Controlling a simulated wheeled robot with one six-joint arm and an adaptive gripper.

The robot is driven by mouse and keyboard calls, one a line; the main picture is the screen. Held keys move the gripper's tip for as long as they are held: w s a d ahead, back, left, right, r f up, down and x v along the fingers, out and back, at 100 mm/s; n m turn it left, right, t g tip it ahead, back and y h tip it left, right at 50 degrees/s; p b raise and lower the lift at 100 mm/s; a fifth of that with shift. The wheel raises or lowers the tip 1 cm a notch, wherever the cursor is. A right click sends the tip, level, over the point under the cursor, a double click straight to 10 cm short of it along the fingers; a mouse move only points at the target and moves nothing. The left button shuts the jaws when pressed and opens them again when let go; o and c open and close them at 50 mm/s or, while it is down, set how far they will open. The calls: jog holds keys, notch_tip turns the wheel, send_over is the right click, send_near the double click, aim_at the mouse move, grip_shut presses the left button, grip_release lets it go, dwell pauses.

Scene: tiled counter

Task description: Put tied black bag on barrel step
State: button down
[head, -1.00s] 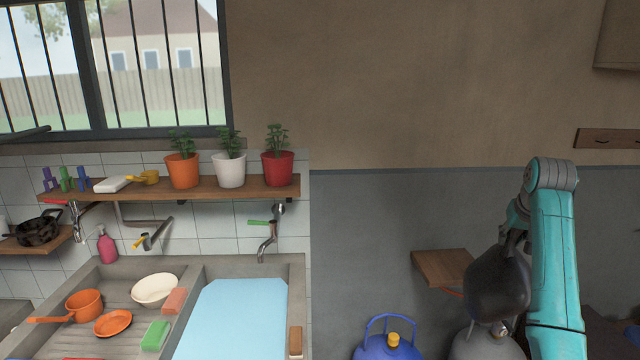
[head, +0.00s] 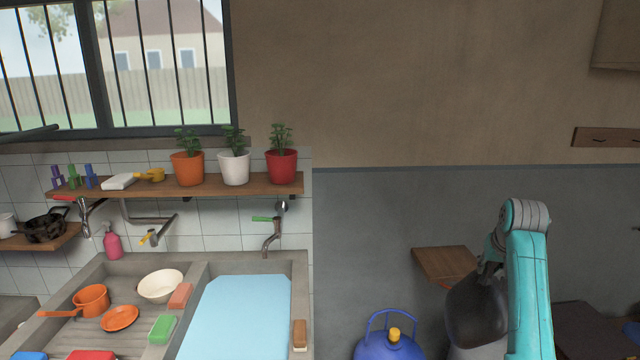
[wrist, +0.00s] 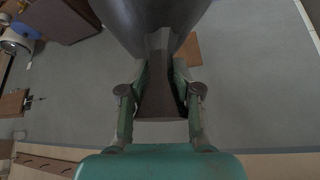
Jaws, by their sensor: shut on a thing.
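The tied black bag (head: 476,310) hangs below my gripper (head: 492,258) in the head view, at the lower right. In the wrist view my gripper (wrist: 159,95) is shut on the bag's tied neck, and the dark round body of the bag (wrist: 160,22) fills the top middle. The bag is in the air, in front of a grey cylinder that it largely hides. I cannot make out which thing is the barrel step.
A small wooden wall shelf (head: 445,264) is left of and behind the bag. A blue gas cylinder (head: 388,346) stands below it. The sink counter (head: 300,290) is at left. A dark brown block (head: 592,332) is at right.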

aim_at(458, 315)
jog(key=shift+n+y, duration=0.3)
jog(key=shift+n, duration=0.1)
jog(key=s+a+f, duration=0.1)
jog(key=a+f, duration=0.1)
jog(key=f, duration=0.2)
jog(key=a+f, duration=0.2)
jog(key=f, duration=0.3)
jog(key=s+a+f, duration=0.1)
jog(key=a+f, duration=0.2)
jog(key=f, duration=0.1)
jog(key=shift+s+f, duration=0.15)
jog(key=shift+s, duration=0.2)
jog(key=s+a+f+n, duration=0.1)
jog(key=s+a+f, duration=0.5)
jog(key=s+f, duration=0.2)
jog(key=s+a+f, duration=0.5)
jog(key=s+f, duration=0.3)
jog(key=f, duration=0.2)
jog(key=s+a+f+n+y, duration=0.1)
jog(key=s+a+f, duration=0.5)
jog(key=s+f, duration=0.3)
jog(key=shift+a+f+n, duration=0.25)
jog(key=shift+a+n, duration=0.05)
jog(key=shift+w, duration=0.1)
